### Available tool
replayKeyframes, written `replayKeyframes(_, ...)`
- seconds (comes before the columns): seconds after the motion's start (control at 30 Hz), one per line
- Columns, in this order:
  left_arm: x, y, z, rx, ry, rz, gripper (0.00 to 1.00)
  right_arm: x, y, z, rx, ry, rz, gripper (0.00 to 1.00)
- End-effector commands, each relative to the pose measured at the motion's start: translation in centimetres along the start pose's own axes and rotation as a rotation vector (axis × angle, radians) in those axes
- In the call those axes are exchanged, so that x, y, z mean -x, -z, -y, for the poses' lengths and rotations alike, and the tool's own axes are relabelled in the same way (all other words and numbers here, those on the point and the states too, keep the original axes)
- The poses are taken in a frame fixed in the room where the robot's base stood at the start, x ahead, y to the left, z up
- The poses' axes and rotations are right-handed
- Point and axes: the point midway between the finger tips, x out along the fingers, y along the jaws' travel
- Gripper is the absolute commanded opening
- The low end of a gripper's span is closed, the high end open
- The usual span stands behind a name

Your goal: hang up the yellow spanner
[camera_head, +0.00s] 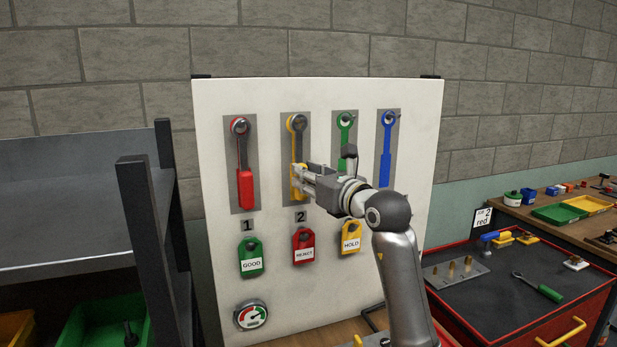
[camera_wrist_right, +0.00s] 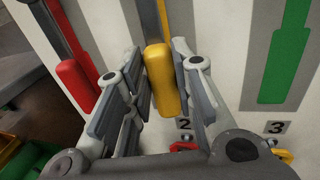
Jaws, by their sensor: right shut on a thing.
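The yellow spanner (camera_head: 298,145) is upright against the grey strip marked 2 on the white board (camera_head: 270,100). Its ring end is at the peg at the top of that strip; I cannot tell whether the ring is fully over the peg. My right gripper (camera_head: 299,181) is shut on its yellow handle, low on the strip. In the right wrist view the handle (camera_wrist_right: 160,80) stands between the two fingers (camera_wrist_right: 160,85). My left gripper is not in view.
A red spanner (camera_head: 245,185) hangs to the left; green (camera_head: 345,128) and blue (camera_head: 388,140) ones hang to the right. Tags including GOOD (camera_head: 251,258) and a gauge (camera_head: 250,315) sit below. A dark shelf (camera_head: 70,215) stands left, a red-edged cabinet (camera_head: 500,300) right.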

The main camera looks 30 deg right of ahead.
Motion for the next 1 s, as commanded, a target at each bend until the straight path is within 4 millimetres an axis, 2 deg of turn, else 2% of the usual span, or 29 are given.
replayKeyframes(0.3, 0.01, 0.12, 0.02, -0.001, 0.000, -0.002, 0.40, 0.04, -0.09, 0.01, 0.001, 0.000, 0.002, 0.00)
replayKeyframes(0.33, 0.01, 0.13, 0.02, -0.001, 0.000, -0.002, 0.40, 0.04, -0.09, 0.01, 0.001, 0.000, 0.002, 0.26)
replayKeyframes(0.5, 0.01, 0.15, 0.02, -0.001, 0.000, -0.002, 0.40, 0.04, -0.07, 0.01, 0.001, 0.000, 0.002, 0.48)
replayKeyframes(1.0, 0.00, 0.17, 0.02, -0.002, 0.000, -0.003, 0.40, 0.01, 0.02, 0.00, 0.000, 0.000, -0.001, 0.49)
